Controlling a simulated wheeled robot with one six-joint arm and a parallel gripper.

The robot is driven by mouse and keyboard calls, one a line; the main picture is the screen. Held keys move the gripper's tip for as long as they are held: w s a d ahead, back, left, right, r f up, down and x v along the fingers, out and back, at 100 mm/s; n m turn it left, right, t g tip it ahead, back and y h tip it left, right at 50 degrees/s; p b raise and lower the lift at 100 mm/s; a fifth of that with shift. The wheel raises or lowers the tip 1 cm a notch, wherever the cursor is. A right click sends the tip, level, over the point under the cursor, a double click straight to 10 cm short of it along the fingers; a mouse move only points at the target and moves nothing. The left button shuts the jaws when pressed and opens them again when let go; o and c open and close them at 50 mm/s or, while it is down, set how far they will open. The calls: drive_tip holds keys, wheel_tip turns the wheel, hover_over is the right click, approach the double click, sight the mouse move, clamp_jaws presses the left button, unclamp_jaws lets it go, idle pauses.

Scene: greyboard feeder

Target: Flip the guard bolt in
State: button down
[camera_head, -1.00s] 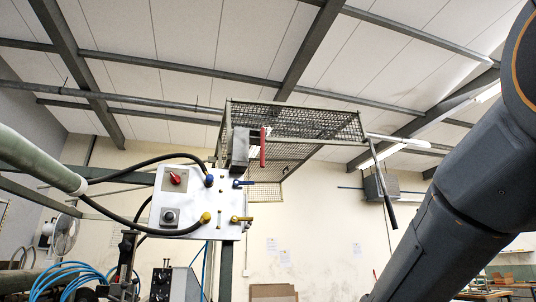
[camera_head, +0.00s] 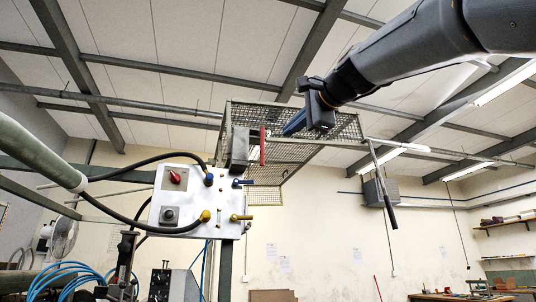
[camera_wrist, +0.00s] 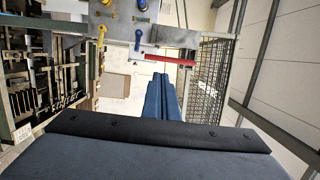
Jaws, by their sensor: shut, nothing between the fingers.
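The mesh guard (camera_head: 300,122) hangs open-sided above the control panel. A grey box (camera_head: 239,150) on its front left post carries an upright red handle (camera_head: 263,147), which looks like the guard bolt. In the wrist view the red handle (camera_wrist: 170,61) lies crosswise beside the grey box (camera_wrist: 178,38), beyond my fingertips. My gripper (camera_head: 288,131) is shut and empty, with blue fingers pointing left towards the red handle, a short gap apart in the picture. The fingers also show shut in the wrist view (camera_wrist: 160,78). Nothing hides the red handle.
The white panel (camera_head: 190,224) below the box has a red knob, a blue lever (camera_head: 243,183) and a yellow lever (camera_head: 242,217). Black hoses loop to it from the left. A long dark handle (camera_head: 382,175) hangs from a bar at the guard's right.

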drive_tip(key=p, duration=0.6)
approach(263, 153)
drive_tip(key=x, duration=0.5)
drive_tip(key=shift+w+a+r, duration=0.1)
drive_tip(key=shift+w+a, duration=0.25)
drive_tip(key=shift+w, duration=0.25)
drive_tip(key=shift+w+a+p, duration=0.1)
drive_tip(key=shift+w+p, duration=0.25)
drive_tip(key=w, duration=0.2)
drive_tip(key=shift+w+a+p, duration=0.25)
drive_tip(key=shift+a+p, duration=0.05)
drive_tip(key=shift+p, duration=0.1)
